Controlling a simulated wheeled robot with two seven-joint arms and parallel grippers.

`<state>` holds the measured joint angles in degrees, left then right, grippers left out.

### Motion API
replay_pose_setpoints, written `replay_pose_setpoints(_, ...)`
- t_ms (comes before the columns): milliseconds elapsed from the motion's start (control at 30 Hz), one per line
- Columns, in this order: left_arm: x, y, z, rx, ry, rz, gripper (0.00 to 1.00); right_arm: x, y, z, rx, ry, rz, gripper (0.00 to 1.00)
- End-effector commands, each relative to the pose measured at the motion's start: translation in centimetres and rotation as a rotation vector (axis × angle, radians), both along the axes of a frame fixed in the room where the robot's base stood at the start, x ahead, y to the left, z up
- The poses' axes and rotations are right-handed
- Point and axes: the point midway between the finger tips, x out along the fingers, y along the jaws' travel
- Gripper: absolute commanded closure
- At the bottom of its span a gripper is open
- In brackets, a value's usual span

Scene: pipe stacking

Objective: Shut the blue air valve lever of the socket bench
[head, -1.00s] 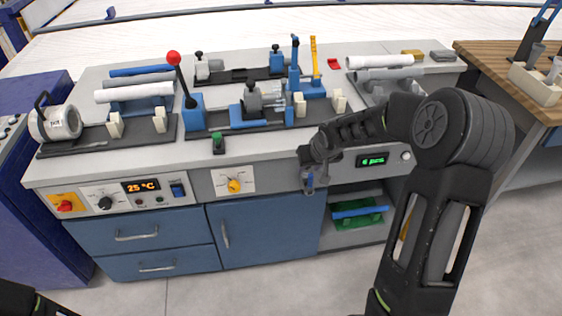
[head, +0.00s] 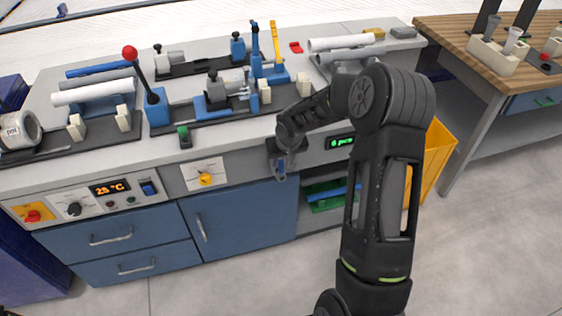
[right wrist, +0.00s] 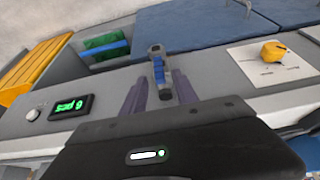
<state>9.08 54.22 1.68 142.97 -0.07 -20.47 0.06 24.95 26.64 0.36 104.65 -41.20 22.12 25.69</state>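The blue air valve lever (right wrist: 158,70) sits on a small grey metal valve (right wrist: 156,50) at the front of the socket bench. In the right wrist view the lever lies along the valve body. My right gripper (right wrist: 158,92) is open, with one finger on each side of the lever's near end. Gaps show between fingers and lever, so I cannot see contact. In the head view my right gripper (head: 282,172) is at the bench's front panel, and the lever (head: 281,165) is a small blue patch partly hidden by it. My left gripper is not in view.
A yellow knob (right wrist: 273,50) on a white plate and a green-lit display (right wrist: 70,106) flank the valve. An open shelf with a green tray (head: 325,202) is below. A yellow bin (head: 437,160) stands right of the bench. Pipes and clamps cover the bench top.

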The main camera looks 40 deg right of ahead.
Motion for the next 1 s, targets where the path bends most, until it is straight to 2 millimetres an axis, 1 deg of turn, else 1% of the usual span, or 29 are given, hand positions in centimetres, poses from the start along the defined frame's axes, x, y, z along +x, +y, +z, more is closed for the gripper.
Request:
replay_pose_setpoints(33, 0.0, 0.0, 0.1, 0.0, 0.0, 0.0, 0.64, 0.2, -0.1, -0.8, 0.0, 0.002, 0.001, 0.65)
replay_pose_setpoints(100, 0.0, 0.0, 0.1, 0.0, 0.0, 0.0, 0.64, 0.6, -0.2, -1.6, 0.0, 0.001, 0.0, 0.65)
replay_pose_setpoints(200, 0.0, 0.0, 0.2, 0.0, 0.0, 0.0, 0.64, 0.9, -0.3, -2.3, 0.0, 0.001, 0.0, 0.65)
replay_pose_setpoints(533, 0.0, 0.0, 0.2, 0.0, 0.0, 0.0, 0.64, 1.0, -0.4, -2.6, 0.0, -0.001, 0.0, 0.65)
replay_pose_setpoints(900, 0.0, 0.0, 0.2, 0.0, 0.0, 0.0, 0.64, 1.0, -0.4, -2.6, 0.0, -0.001, 0.0, 0.96)
replay_pose_setpoints(967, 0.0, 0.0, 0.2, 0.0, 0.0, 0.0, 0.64, 1.0, -0.4, -2.6, 0.0, -0.001, 0.0, 1.0)
replay_pose_setpoints(1000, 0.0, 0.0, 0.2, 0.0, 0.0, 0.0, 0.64, 1.0, -0.4, -2.6, 0.0, -0.001, 0.0, 1.0)
